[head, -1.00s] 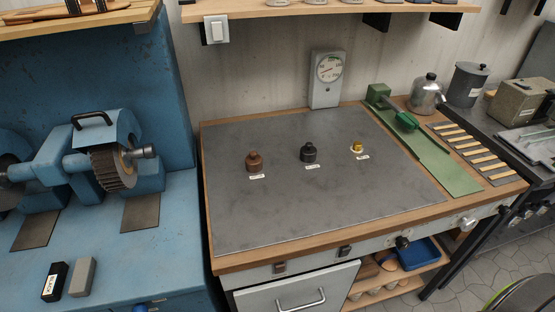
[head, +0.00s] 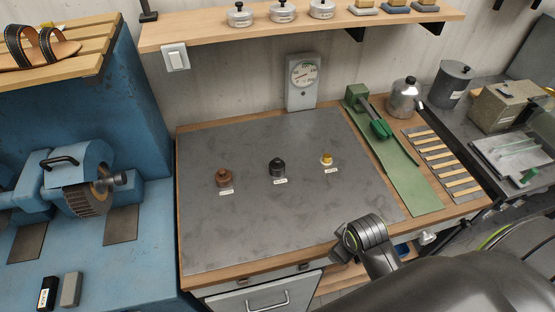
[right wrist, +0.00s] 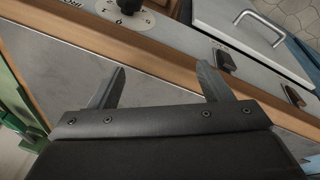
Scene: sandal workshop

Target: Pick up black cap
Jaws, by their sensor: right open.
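The black cap (head: 277,167) stands upright on the grey metal plate (head: 300,220) of the bench, in the middle of a row of three, with a small white label in front of it. A brown cap (head: 223,178) is to its left and a smaller yellow cap (head: 327,159) to its right. My right gripper (head: 342,243) is over the bench's front edge, to the right of the black cap and nearer to me. In the right wrist view its two fingers (right wrist: 160,78) are apart with nothing between them; no cap shows there. My left gripper is not in view.
A green strip tool with a handle (head: 400,165) lies along the plate's right side. A silver kettle-like pot (head: 405,98) stands behind it. A gauge (head: 303,75) stands at the back, below a wooden shelf (head: 300,28). The plate around the caps is clear.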

